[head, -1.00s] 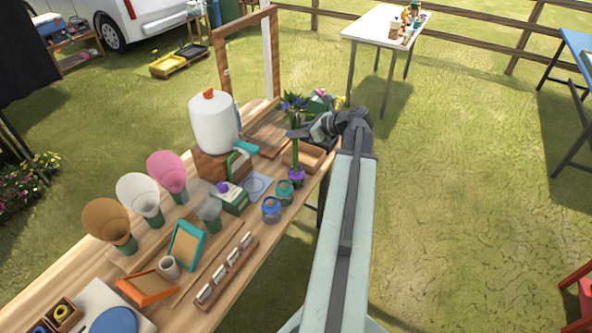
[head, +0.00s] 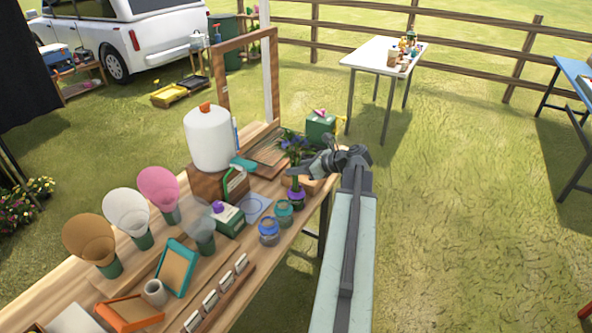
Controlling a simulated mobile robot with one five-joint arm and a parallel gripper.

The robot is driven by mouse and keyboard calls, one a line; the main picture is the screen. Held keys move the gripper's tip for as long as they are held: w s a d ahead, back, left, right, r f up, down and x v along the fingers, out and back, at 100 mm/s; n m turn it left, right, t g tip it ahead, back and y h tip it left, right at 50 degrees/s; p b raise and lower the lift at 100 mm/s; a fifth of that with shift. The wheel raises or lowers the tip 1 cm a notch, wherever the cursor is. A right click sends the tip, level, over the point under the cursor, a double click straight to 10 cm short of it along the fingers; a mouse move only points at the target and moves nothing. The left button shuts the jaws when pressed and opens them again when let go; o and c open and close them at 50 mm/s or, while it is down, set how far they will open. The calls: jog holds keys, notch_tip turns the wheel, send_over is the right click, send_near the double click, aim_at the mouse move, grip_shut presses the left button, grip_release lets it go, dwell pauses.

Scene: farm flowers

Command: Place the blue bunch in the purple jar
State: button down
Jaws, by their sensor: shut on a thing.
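The blue bunch (head: 293,142), dark blue flowers with green leaves and stems, is upright near the far right end of the wooden table. My gripper (head: 311,167) reaches in from the right and is shut on the bunch below its flowers. The purple jar (head: 297,199), small with a purple rim, stands on the table directly beneath. The stems run down to the jar's mouth and seem to enter it. How deep they sit is hard to see. My gripper is just above the jar and partly covers the stems.
A teal-rimmed jar (head: 284,212) and a blue-rimmed jar (head: 268,231) stand close to the left. A white jug (head: 208,138) on a wooden stand and a wooden frame (head: 219,90) rise behind. A green box (head: 320,126) shows beyond the gripper. Grass at right is open.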

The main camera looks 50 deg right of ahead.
jog(key=c, duration=1.2)
grip_release()
jog(key=shift+f, duration=0.1)
jog(key=p+v, duration=0.6)
jog(key=v, duration=0.6)
jog(key=shift+s, duration=0.1)
